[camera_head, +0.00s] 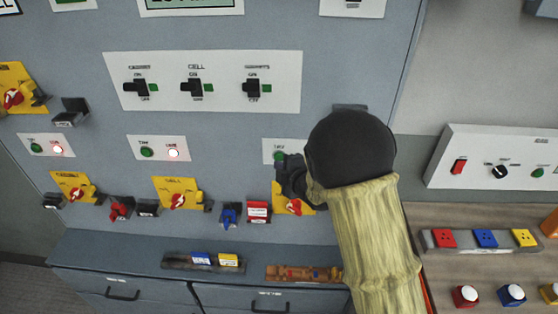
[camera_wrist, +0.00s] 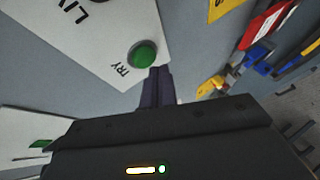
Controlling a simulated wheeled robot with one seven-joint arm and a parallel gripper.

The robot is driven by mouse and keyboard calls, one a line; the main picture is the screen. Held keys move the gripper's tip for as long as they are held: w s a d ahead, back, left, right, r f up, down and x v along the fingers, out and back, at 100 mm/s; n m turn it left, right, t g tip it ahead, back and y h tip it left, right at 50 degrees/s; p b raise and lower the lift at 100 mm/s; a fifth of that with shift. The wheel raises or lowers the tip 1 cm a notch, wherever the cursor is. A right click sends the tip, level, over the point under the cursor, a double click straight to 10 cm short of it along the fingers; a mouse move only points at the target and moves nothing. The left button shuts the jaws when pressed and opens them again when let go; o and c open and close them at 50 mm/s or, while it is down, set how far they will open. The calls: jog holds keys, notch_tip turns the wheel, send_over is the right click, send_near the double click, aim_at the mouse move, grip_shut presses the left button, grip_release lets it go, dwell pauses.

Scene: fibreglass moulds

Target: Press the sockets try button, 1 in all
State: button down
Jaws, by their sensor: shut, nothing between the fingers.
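The sockets try button is a green round button (camera_head: 279,156) on a small white plate (camera_head: 270,146) below the right-hand switch of the white switch panel. It also shows in the wrist view as a green dome (camera_wrist: 142,55) beside the word TRY. My gripper (camera_head: 284,163) is shut and empty, its tips at the button in the head view. In the wrist view the fingertips (camera_wrist: 158,72) lie just beside the button's lower right edge. I cannot tell whether they touch it. My arm hides the right part of the plate, including any live lamp.
Two similar plates to the left have green buttons and lit lamps (camera_head: 173,153). A yellow plate with a red rotary handle (camera_head: 294,206) is just below my gripper, partly covered. A red lockout tag (camera_head: 257,210) and a blue lock (camera_head: 229,214) hang nearby. Drawers (camera_head: 120,288) run below.

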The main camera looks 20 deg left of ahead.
jog(key=shift+s, duration=0.1)
jog(key=s+b, duration=0.1)
jog(key=s, duration=0.1)
jog(key=s+d+b, duration=0.1)
jog(key=s, duration=0.1)
jog(key=shift+s+d+b, duration=0.1)
jog(key=shift+s+b, duration=0.25)
jog(key=shift+s, duration=0.05)
dwell(0.8)
jog(key=s+d+f+m+g+h, duration=0.15)
jog(key=d+m+h, duration=0.8)
jog(key=d, duration=1.15)
jog(key=s+d+m+g, duration=0.2)
jog(key=s+d+m, duration=0.3)
jog(key=s+m, duration=0.2)
jog(key=s+d+m+g, duration=0.3)
jog(key=s+d+m, duration=0.3)
jog(key=s, duration=0.3)
jog(key=shift+s+d+f+m+g, duration=0.3)
jog(key=shift+f+m+g, duration=0.1)
jog(key=shift+m, duration=0.35)
